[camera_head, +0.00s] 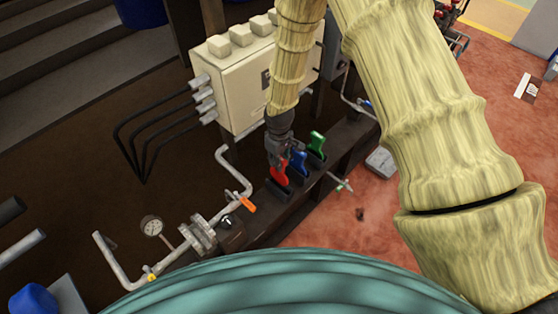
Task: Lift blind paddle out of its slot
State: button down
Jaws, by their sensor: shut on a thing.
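Three coloured paddles stand in a row on a dark beam: a red paddle (279,174), a blue paddle (298,163) and a green paddle (317,144). No marking that I can read shows which one is the blind paddle. My gripper (281,160) points down at the red paddle and is shut on its upper part. The fingers and my arm hide some of the red paddle's top. The red paddle looks upright, with its lower end at its dark slot block (280,190). I cannot tell whether it is raised in the slot.
A cream electrical box (235,88) with grey fittings and black cables stands behind my gripper. A grey pipe with a flange (198,237), a gauge (152,227) and an orange handle (247,204) runs at the left. A small valve handle (341,183) sits right of the paddles.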

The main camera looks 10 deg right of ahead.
jog(key=shift+r+p, duration=1.45)
jog(key=shift+r, duration=0.8)
jog(key=shift+r+p, duration=1.85)
jog(key=shift+r, duration=0.5)
